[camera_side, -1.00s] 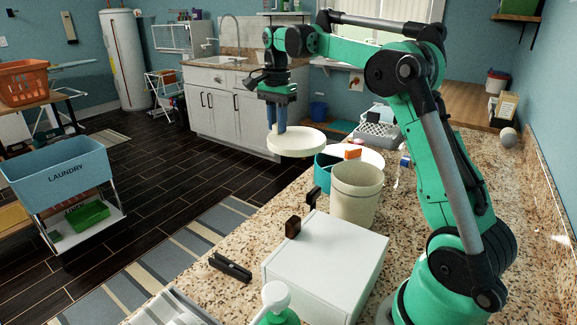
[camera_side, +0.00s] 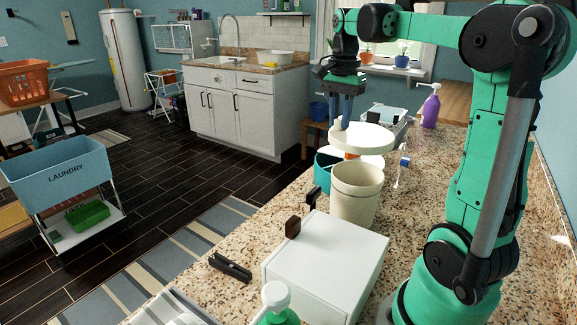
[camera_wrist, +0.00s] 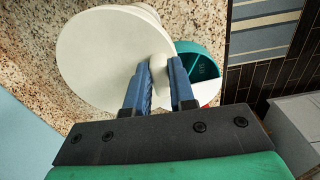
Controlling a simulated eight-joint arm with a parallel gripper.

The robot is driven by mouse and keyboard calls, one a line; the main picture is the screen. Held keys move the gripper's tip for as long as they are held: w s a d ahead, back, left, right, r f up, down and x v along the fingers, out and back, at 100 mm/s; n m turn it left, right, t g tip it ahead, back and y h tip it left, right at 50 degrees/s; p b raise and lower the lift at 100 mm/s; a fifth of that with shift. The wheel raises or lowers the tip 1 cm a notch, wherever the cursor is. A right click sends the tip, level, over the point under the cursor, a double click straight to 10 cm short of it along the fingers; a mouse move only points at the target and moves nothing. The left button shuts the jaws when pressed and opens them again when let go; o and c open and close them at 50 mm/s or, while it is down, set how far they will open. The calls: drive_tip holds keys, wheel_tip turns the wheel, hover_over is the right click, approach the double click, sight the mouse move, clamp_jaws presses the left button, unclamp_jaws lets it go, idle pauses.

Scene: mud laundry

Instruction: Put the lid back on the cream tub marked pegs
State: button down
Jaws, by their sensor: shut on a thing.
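The cream tub (camera_side: 354,196) stands open on the speckled counter in the side view; no marking on it can be read. My gripper (camera_side: 347,112) is shut on the knob of a round cream lid (camera_side: 366,138). The lid is held roughly level, a little above and behind the tub's rim in the side view, apart from it. In the wrist view my gripper (camera_wrist: 160,92) has its blue fingers on either side of the knob (camera_wrist: 158,68), and the lid (camera_wrist: 95,50) hides most of what is below it.
A teal container (camera_side: 324,172) stands just left of the tub; in the wrist view it has compartments (camera_wrist: 200,68). A white box (camera_side: 325,262) with a brown block (camera_side: 293,227) is nearer the camera. A purple bottle (camera_side: 430,108) and a grey basket (camera_side: 385,114) stand farther back.

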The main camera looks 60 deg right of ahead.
drive_tip(key=shift+s+f, duration=0.2)
drive_tip(key=shift+f, duration=3.05)
drive_tip(key=shift+f, duration=0.15)
drive_tip(key=shift+c, duration=0.9)
unclamp_jaws()
drive_tip(key=shift+r, duration=3.5)
